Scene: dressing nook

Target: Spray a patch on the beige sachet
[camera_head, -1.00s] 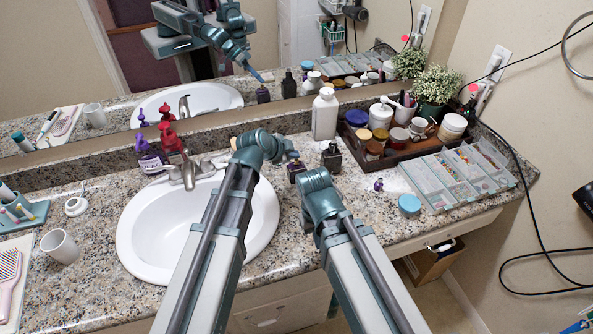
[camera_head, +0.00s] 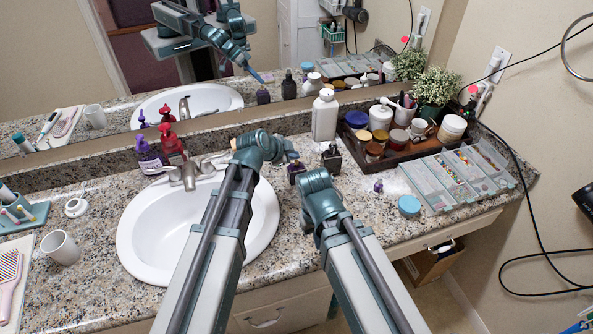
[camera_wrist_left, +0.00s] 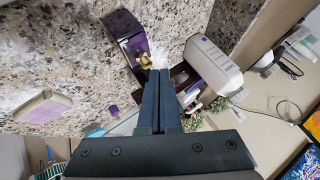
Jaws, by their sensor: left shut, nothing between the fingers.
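The purple spray bottle (camera_head: 297,173) stands on the counter right of the sink; its dark purple body and gold nozzle also show in the left wrist view (camera_wrist_left: 126,33). My left gripper (camera_head: 294,156) is shut and empty, with its fingertips (camera_wrist_left: 160,73) at the bottle's top beside the nozzle. I cannot tell whether they touch it. The beige sachet (camera_wrist_left: 42,107) lies flat on the counter at the left of the wrist view, with a lilac area on its top. My arms hide it in the head view. My right gripper is not in view.
A small purple cap (camera_head: 378,187) lies on the counter. A dark bottle (camera_head: 332,158) and a white bottle (camera_head: 325,116) stand close behind. A wooden tray of jars (camera_head: 398,151), a compartment box (camera_head: 433,186) and a blue-lidded jar (camera_head: 409,205) are right. The sink (camera_head: 160,226) is left.

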